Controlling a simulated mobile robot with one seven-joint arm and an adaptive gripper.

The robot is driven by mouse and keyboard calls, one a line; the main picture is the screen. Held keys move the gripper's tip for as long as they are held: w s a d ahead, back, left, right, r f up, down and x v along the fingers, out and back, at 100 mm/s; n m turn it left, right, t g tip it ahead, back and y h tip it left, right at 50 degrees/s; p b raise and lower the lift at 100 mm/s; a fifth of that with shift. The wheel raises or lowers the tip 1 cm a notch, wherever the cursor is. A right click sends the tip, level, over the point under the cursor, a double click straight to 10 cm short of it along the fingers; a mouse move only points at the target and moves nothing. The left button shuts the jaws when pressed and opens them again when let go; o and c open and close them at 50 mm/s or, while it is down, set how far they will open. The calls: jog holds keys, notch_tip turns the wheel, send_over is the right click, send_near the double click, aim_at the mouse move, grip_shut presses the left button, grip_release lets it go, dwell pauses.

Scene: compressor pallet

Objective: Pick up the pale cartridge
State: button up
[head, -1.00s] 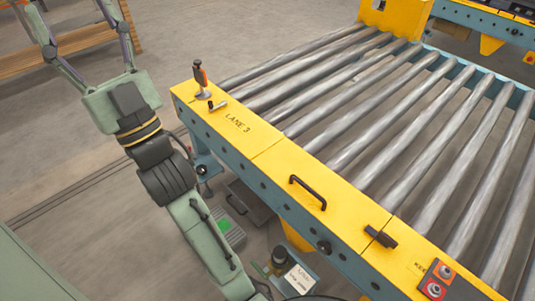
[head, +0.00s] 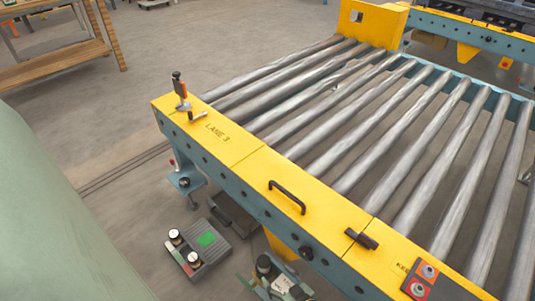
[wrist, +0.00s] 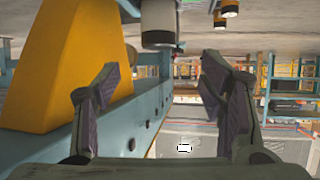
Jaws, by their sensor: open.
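In the head view, two dark cylinders with pale tops, one (head: 175,236) behind the other (head: 194,259), stand at the left of a grey tray (head: 216,258) on the floor.
The roller conveyor's yellow rail (head: 240,150) overhangs the floor beside the tray. It carries a black handle (head: 287,197) and an upright lever (head: 180,90). A yellow block (wrist: 60,65) and blue beam (wrist: 140,125) fill the wrist view's left. Open floor (head: 110,130) lies left of the conveyor.

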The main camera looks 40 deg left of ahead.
aim_at(264, 261)
jog(key=x, duration=0.5)
jog(key=shift+f, duration=0.2)
jog(key=x, duration=0.5)
jog(key=shift+w+a, duration=0.1)
jog(key=shift+a, duration=0.05)
jog(key=shift+r, duration=0.1)
jog(key=shift+c, duration=0.6)
jog(key=c, duration=1.1)
jog(key=shift+r, duration=0.1)
jog(key=shift+c, duration=0.2)
